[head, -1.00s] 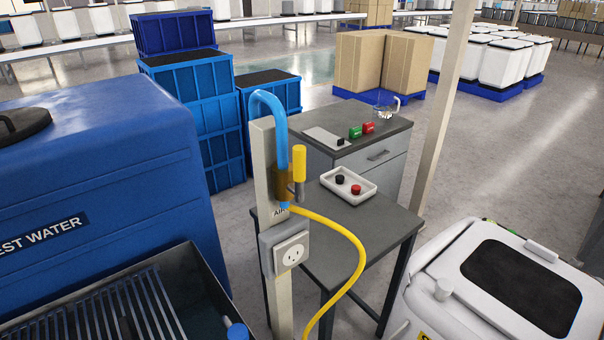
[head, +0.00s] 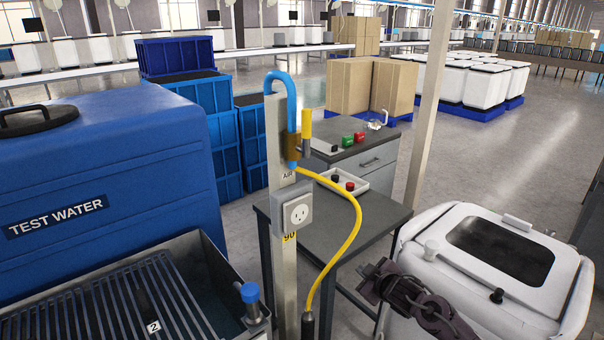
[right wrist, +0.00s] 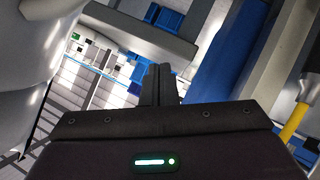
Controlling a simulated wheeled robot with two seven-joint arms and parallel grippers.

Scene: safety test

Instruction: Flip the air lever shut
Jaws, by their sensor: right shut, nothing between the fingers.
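The air lever has a yellow handle (head: 306,124) that stands upright beside the brass valve body (head: 293,148) on the pale post (head: 274,130). A blue pipe (head: 287,85) bends over the post top into the valve. A yellow hose (head: 358,215) runs from the valve and loops down. My right gripper (head: 367,274) is shut and empty, below and to the right of the lever and apart from it. Its closed fingers also show in the right wrist view (right wrist: 160,70). My left gripper is not in view.
A socket box (head: 297,210) is fixed to the post below the valve. A grey table (head: 340,234) with a white tray (head: 379,181) stands behind. A white machine (head: 480,300) is beside my right gripper. The blue test water tank (head: 110,190) fills the left.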

